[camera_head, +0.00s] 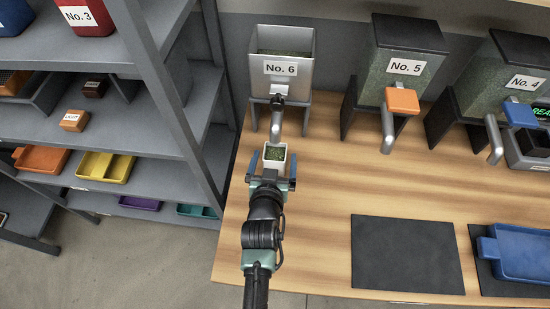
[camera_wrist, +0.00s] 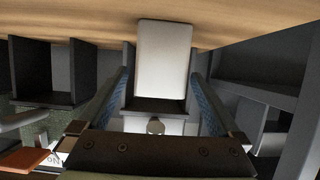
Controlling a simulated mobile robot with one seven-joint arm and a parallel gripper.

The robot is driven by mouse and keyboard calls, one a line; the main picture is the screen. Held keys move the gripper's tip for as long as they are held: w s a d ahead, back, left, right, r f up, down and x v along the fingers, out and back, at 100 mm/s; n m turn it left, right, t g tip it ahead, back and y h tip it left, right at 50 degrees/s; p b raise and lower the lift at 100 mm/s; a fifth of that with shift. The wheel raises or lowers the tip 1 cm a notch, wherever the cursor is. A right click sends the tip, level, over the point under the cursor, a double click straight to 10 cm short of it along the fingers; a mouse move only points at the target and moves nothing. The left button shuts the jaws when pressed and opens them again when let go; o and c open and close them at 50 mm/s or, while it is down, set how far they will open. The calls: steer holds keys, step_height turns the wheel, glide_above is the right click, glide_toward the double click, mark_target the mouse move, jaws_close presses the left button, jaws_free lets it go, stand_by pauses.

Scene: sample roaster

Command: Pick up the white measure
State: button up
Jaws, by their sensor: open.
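The white measure (camera_head: 276,168) stands upright on the wooden counter below the spout of the No. 6 bin (camera_head: 286,84). Green beans (camera_head: 275,153) show inside it. My gripper (camera_head: 274,162) is open, with one blue-padded finger on each side of the measure. In the wrist view the measure (camera_wrist: 163,60) appears as a pale block between the two fingers of my gripper (camera_wrist: 160,82). Gaps show between it and both fingers there. My gripper hides part of its lower near side in the head view.
The No. 5 bin (camera_head: 404,65) with an orange handle and the No. 4 bin (camera_head: 500,70) stand to the right. A dark mat (camera_head: 405,256) and a blue tray (camera_head: 520,252) lie nearer. Grey shelving (camera_head: 110,130) rises on the left. The counter between is clear.

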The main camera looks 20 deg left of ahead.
steer(key=shift+x, duration=0.95)
steer(key=c, duration=1.5)
jaws_close()
steer(key=shift+r, duration=0.1)
